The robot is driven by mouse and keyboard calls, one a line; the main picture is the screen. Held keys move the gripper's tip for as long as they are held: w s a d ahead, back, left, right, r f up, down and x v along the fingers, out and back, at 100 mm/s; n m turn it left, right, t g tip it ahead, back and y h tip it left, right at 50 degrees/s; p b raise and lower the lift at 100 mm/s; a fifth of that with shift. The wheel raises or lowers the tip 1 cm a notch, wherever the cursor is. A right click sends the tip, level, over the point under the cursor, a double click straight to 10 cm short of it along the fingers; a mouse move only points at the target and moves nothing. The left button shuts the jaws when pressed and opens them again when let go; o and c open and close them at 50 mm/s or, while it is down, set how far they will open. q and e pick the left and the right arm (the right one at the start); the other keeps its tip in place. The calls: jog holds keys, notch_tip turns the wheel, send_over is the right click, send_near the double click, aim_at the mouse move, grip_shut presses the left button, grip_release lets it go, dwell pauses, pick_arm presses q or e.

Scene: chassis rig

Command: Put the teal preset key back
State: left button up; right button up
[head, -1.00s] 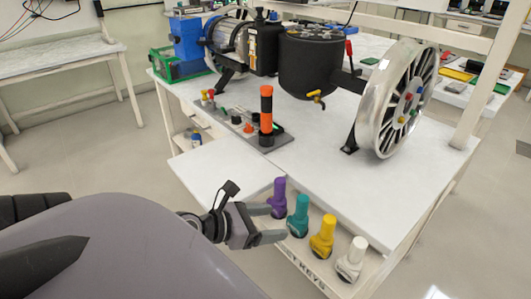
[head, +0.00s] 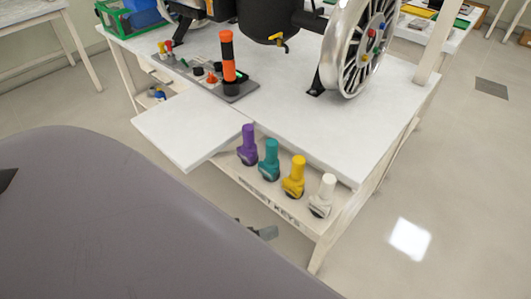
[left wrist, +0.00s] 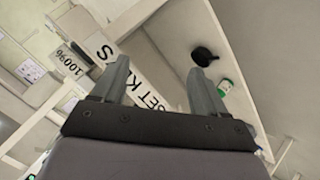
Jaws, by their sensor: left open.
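The teal preset key (head: 268,160) stands upright on the low ledge lettered "PRESET KEYS" (head: 292,222), between the purple key (head: 247,146) and the yellow key (head: 294,177). A white key (head: 322,195) stands at the right end of the row. My left gripper shows only in part in the head view (head: 262,232), below and in front of the ledge, mostly hidden by my own body. In the left wrist view my left gripper (left wrist: 158,70) is open with nothing between its fingers, and part of the ledge lettering lies beyond it. My right gripper is not in view.
A white pull-out board (head: 188,135) juts out left of the keys. Above, the bench (head: 300,125) carries a spoked wheel (head: 362,45), a black tank (head: 262,18) and a grey plate with an orange-and-black post (head: 228,58). The floor in front is clear.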

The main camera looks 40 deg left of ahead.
pick_arm(q)
jog(key=d+m, duration=0.1)
jog(key=m, duration=0.2)
jog(key=s+d+f+m, duration=0.1)
jog(key=d+m, duration=0.1)
jog(key=m, duration=0.1)
jog(key=s+d+m, duration=0.1)
jog(key=m, duration=0.2)
jog(key=shift+d+f, duration=0.15)
jog(key=shift+f, duration=0.1)
